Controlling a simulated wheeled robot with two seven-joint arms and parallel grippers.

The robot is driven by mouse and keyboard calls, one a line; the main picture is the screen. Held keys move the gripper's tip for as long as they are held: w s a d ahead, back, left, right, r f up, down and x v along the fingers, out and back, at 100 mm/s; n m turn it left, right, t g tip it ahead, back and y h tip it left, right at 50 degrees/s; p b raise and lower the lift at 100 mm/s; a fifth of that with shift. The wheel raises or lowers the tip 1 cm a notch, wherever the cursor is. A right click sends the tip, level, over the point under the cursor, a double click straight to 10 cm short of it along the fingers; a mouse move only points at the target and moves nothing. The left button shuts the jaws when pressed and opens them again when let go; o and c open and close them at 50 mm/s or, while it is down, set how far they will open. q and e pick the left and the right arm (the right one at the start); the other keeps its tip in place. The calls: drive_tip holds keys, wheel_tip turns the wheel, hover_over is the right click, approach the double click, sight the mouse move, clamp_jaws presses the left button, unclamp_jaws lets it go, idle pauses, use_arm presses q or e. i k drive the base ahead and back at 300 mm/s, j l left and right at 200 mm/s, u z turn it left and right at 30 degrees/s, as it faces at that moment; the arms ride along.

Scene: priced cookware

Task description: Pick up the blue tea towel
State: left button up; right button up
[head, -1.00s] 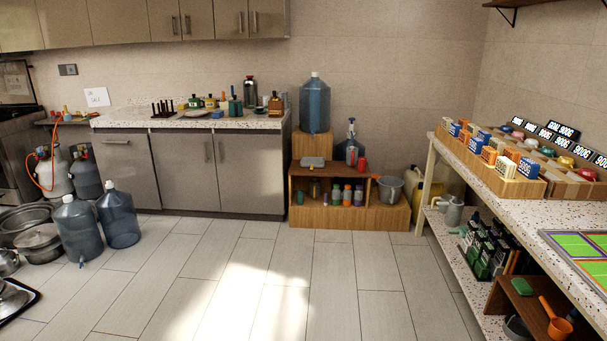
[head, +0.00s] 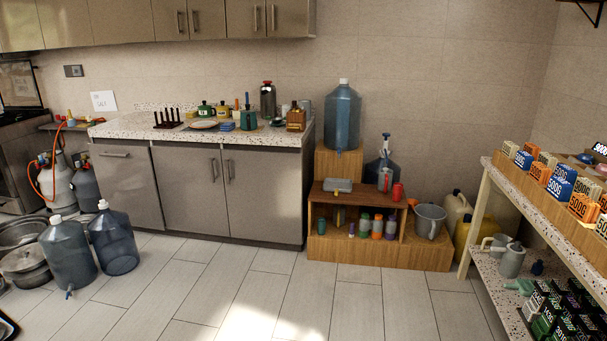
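A small flat blue item (head: 227,126) lies on the speckled counter (head: 180,134) at the back left, between a white plate (head: 204,125) and a green container (head: 249,120). It may be the blue tea towel, but it is too small to tell. No other blue cloth can be made out. Neither of my grippers shows in the head view.
Two large blue water bottles (head: 68,254) (head: 113,240) stand on the floor at the left, beside pots (head: 26,264). A wooden shelf unit (head: 340,250) stands right of the cabinets. A speckled table (head: 545,190) lines the right side. The middle floor is clear.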

sight(228, 126)
drive_tip(key=i+j+u, duration=0.1)
drive_tip(key=i+u, duration=0.3)
drive_tip(key=i, duration=0.3)
drive_tip(key=i+l+u, duration=0.15)
drive_tip(key=i+u, duration=0.3)
drive_tip(key=i, duration=0.2)
drive_tip(key=i+j+z, duration=0.25)
drive_tip(key=i+j, duration=0.25)
drive_tip(key=i, duration=0.35)
drive_tip(key=i+j+z, duration=0.25)
drive_tip(key=i+j, duration=0.45)
drive_tip(key=i, duration=0.1)
